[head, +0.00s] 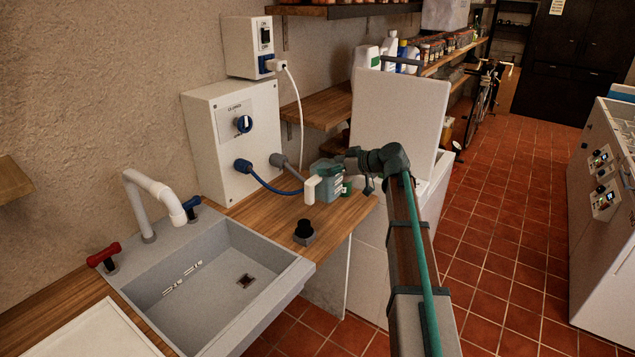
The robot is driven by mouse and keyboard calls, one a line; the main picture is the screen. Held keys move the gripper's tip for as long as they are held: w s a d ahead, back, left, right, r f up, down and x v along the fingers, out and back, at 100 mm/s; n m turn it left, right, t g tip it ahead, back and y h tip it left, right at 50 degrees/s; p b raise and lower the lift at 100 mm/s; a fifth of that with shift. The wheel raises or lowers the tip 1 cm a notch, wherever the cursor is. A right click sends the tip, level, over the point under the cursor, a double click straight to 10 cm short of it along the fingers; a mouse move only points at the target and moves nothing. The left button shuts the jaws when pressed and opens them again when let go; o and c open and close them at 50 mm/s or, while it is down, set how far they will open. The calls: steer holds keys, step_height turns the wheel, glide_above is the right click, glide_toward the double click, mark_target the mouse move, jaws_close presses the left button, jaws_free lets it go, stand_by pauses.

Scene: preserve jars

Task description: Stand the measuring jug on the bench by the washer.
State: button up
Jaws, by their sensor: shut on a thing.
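The measuring jug (324,182) is a greenish see-through vessel with a white handle on its left. It is upright at the right end of the wooden bench (265,208), beside the washer. My gripper (350,165) reaches in from the right and is shut on the jug's right side. The fingertips are partly hidden, and I cannot tell whether the jug's base touches the bench. The washer (437,185) is white with its lid (398,112) raised, and my arm hides part of its front.
A small green item (347,188) is close to the jug's right. A blue hose (272,187) runs behind from the wall box (232,135). The grey sink (205,280) is to the left.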

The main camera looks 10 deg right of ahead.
steer(key=w+f, duration=0.1)
steer(key=w, duration=0.1)
steer(key=w+a+f+p, duration=0.1)
steer(key=f, duration=0.1)
steer(key=w+a+f+p, duration=0.1)
steer(key=w+f, duration=0.1)
steer(key=shift+w+a, duration=0.25)
steer(key=shift+w, duration=0.05)
steer(key=f+p, duration=0.1)
steer(key=w+f+p, duration=0.1)
steer(key=f, duration=0.1)
steer(key=f+p, duration=0.1)
steer(key=f, duration=0.1)
steer(key=shift+w+a, duration=0.15)
steer(key=shift+a, duration=0.15)
steer(key=shift+f+b, duration=0.2)
steer(key=shift+b, duration=0.1)
steer(key=o, duration=1.6)
steer(key=shift+c, duration=0.2)
steer(key=shift+r, duration=0.1)
